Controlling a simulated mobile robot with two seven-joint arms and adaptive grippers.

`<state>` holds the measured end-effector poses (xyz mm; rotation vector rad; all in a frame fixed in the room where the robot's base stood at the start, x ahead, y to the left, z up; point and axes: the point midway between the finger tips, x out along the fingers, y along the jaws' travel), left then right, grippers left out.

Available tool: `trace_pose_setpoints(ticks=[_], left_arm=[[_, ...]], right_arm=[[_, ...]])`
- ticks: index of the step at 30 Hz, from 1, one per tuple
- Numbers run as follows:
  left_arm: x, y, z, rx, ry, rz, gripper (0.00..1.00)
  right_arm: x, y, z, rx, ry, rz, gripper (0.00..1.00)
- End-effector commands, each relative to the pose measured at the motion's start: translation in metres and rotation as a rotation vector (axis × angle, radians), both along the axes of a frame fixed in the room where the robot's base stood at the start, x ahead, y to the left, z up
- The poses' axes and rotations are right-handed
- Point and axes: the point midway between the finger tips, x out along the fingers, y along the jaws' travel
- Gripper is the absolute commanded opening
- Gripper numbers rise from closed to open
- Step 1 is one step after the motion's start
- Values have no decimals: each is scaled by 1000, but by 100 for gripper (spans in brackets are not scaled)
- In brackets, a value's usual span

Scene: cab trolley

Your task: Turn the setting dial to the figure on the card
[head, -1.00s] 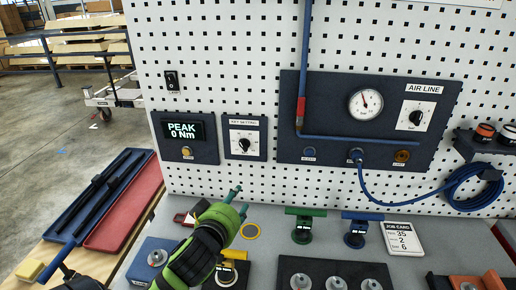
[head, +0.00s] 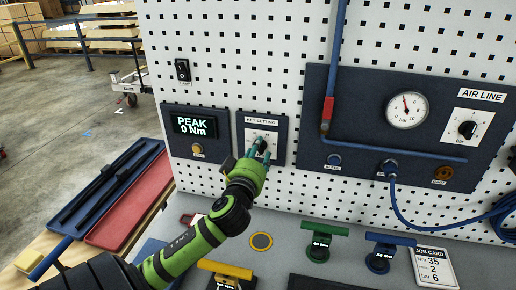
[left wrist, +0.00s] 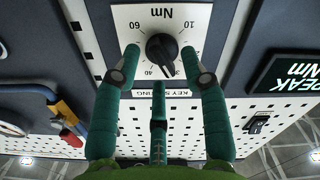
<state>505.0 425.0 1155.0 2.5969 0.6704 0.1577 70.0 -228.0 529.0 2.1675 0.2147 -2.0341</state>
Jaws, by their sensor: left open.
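The setting dial is a black knob (left wrist: 161,48) on a white Nm scale plate, seen upside down in the left wrist view. Its white pointer lies near the 30 and 40 marks; I cannot read it exactly. In the head view its KEY SETTING panel (head: 277,147) is partly covered by my gripper. My left gripper (head: 259,150) is open at the dial, its fingers either side of the knob in the left wrist view (left wrist: 161,58); contact cannot be told. The job card (head: 433,267) at lower right reads 35, 2 and 6, with 35 beside Nm.
The peak display (head: 194,126) reads 0 Nm, left of the dial. The air line panel (head: 400,95) with gauge, knob and blue hose is to the right. Green (head: 320,236) and blue (head: 388,240) T-handled tools stand on the bench. A red tray (head: 125,205) lies left.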

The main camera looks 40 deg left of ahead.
Motion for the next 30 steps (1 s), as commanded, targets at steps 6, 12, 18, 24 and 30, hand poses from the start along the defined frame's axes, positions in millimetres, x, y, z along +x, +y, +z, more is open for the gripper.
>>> trace_pose_setpoints(ticks=[6,12,18,24,30], left_arm=[[3,2,0,-1,0,0,44],[3,2,-1,-1,0,0,8],[3,2,-1,0,1,0,0],[3,1,0,55,33,-1,0],[4,0,0,221,126,-1,0]], right_arm=[[31,3,3,6,-52,1,40],[25,4,2,7,-40,0,40],[12,9,2,13,-20,-2,40],[9,10,3,14,-15,-2,40],[11,10,10,13,-19,-2,40]])
